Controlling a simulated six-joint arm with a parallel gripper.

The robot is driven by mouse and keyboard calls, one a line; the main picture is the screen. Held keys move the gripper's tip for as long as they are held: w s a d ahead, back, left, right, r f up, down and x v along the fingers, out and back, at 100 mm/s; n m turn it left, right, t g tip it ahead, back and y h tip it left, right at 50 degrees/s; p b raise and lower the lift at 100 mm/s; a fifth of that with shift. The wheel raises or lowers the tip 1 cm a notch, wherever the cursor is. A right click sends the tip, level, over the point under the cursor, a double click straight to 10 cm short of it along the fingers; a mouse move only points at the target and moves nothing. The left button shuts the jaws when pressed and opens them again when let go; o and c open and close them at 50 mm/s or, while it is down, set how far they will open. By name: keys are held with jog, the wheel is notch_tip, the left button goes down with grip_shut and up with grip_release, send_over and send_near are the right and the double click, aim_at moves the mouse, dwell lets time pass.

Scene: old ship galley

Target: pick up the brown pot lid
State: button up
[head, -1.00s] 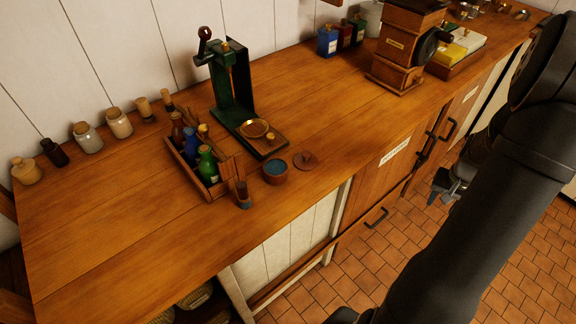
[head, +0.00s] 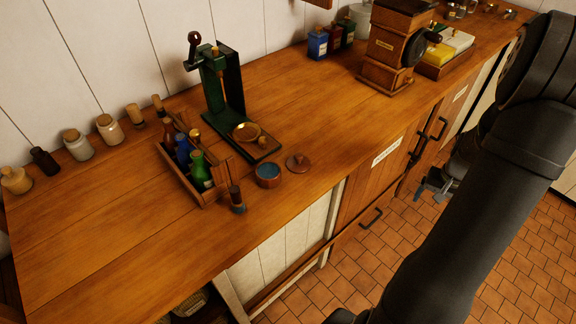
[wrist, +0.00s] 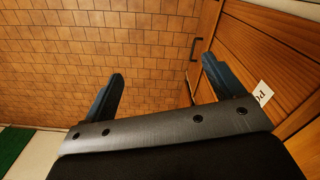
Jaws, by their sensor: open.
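The brown pot lid (head: 298,163) lies flat on the wooden counter, near its front edge, with a small knob on top. The small brown pot (head: 268,175), blue inside, stands just left of it, apart from the lid. My gripper (head: 431,188) is off the counter's front, over the tiled floor, well to the right of the lid. In the wrist view my gripper (wrist: 158,82) is open and empty, its two fingers wide apart. The lid is not in the wrist view.
A wooden rack of bottles (head: 206,200) and a small dark vial (head: 237,199) stand left of the pot. A wooden grinder (head: 390,50) is at the back right. The counter right of the lid is clear.

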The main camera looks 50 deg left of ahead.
jog(key=shift+a, duration=0.1)
notch_tip(320, 180, up, 25)
jog(key=n, duration=1.4)
send_over(299, 155)
notch_tip(299, 155, down, 17)
jog(key=shift+f, duration=0.2)
jog(key=shift+c, duration=0.3)
jog(key=c, duration=1)
